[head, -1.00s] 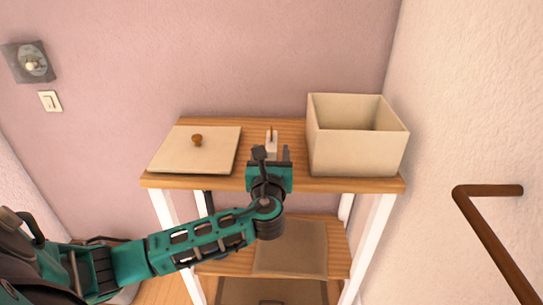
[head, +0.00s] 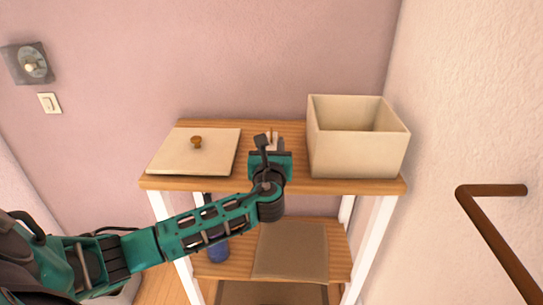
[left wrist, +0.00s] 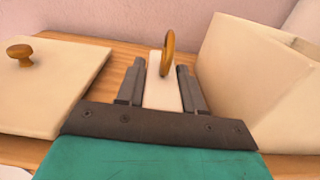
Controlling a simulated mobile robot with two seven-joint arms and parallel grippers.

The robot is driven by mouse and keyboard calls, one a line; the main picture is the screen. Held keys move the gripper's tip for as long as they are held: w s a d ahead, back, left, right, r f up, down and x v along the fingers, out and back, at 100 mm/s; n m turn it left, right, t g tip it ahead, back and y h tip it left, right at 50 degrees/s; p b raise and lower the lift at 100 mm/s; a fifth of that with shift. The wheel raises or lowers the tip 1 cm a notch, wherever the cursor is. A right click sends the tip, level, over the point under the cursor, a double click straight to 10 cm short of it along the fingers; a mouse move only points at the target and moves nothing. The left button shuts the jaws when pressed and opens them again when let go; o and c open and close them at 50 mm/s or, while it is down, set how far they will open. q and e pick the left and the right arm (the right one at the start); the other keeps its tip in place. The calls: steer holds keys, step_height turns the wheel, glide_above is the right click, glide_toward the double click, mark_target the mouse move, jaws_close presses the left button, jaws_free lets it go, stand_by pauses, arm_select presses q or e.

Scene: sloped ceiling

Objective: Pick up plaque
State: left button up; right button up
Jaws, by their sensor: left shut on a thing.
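The plaque (left wrist: 162,96) looks like a small white slab with a golden-brown ring standing at its far end. It is at the top of the wooden shelf, between the lid and the box. My left gripper (left wrist: 162,80) has one dark finger on each side of the plaque and is shut on it. In the head view the gripper (head: 271,145) hides most of the plaque, and only a bit of white and the brown ring show between the fingers. I cannot tell whether the plaque is off the shelf. My right gripper is not in view.
A cream lid with a brown knob (head: 196,143) lies left of the gripper. An open cream box (head: 358,150) stands close on the right. The lower shelf holds a brown flat panel (head: 291,248) and a blue object (head: 218,250). A brown rail (head: 490,235) is at the right wall.

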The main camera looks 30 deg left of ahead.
arm_select(q)
jaws_close()
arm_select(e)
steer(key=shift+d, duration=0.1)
arm_select(q)
step_height(320, 180, up, 9)
steer(key=p, duration=0.3)
steer(key=shift+r, duration=0.6)
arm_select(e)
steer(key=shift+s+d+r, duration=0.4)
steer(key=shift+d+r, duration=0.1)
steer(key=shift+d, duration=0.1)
